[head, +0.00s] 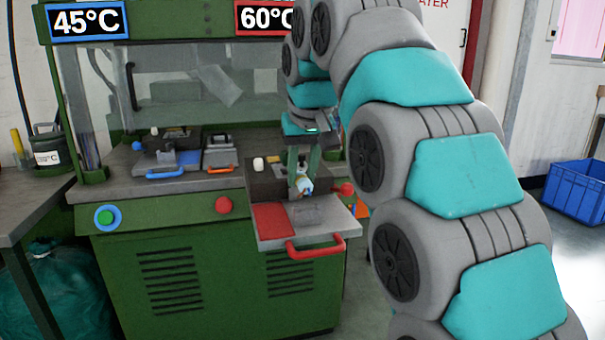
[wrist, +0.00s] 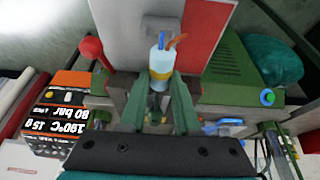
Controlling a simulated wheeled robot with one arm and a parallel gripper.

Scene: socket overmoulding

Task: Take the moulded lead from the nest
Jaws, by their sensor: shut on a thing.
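My gripper (head: 301,178) points down over the pulled-out slide with the red handle, in front of the dark nest block (head: 264,184). In the wrist view my gripper (wrist: 160,84) has its green fingers shut on the moulded lead (wrist: 158,66). The lead is a pale blue and white body with a yellowish band, and a blue and an orange wire come from it. In the head view the lead (head: 306,187) shows small between the fingertips. I cannot tell whether it still touches the nest; the fingers hide part of it.
The slide has a red pad (head: 273,220), a grey plate and a red handle (head: 316,248). A second station with a blue handle (head: 165,173) stands at the left on the green machine. A red knob (wrist: 92,47) is close by the fingers. A blue crate (head: 576,191) is at far right.

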